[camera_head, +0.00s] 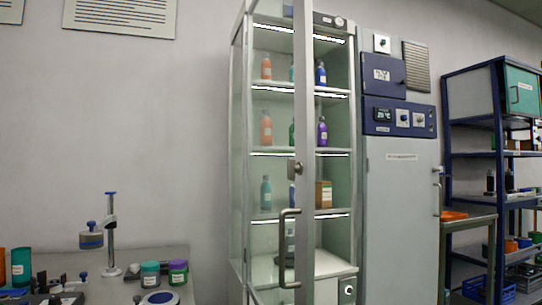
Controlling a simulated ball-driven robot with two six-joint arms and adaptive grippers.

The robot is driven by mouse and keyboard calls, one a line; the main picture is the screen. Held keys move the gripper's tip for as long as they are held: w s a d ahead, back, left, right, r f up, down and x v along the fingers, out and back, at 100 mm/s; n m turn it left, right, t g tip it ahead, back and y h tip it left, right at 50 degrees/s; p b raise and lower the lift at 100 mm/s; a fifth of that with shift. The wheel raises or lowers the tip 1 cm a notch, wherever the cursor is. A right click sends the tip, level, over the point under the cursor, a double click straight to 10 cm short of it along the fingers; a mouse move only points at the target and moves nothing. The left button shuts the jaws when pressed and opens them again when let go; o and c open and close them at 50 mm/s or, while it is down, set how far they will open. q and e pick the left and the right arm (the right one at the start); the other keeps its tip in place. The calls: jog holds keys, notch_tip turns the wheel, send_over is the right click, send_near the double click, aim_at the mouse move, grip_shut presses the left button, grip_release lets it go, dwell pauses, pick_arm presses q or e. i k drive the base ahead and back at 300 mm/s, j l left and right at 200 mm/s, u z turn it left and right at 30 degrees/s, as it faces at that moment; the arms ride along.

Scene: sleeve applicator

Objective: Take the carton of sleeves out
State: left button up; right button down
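A small brown carton (323,195) stands on a middle shelf of the tall glass-fronted cabinet (351,150), at the right side of that shelf. A green patch shows on it, but its label is too small to read. The cabinet's glass door (302,120) appears to stand ajar, swung toward me from the left side. Its edge lies just left of the carton in the picture, and a bar handle (283,250) is on its lower part. Neither of my grippers is in view.
Bottles (266,130) stand on the cabinet shelves near the carton. A bench (185,262) with jars and a small stand is at lower left. A grey-and-blue machine (400,200), a side table (470,217) and a blue rack (475,150) are to the right.

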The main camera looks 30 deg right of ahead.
aim_at(323, 189)
jog(key=i+l, duration=0.15)
jog(key=l, duration=0.2)
jog(key=i+l+u, duration=0.15)
jog(key=l, duration=0.2)
jog(key=i+l, duration=0.2)
jog(key=l, duration=0.15)
jog(key=i+l+u, duration=0.1)
jog(key=l, duration=0.3)
jog(key=i+j, duration=0.05)
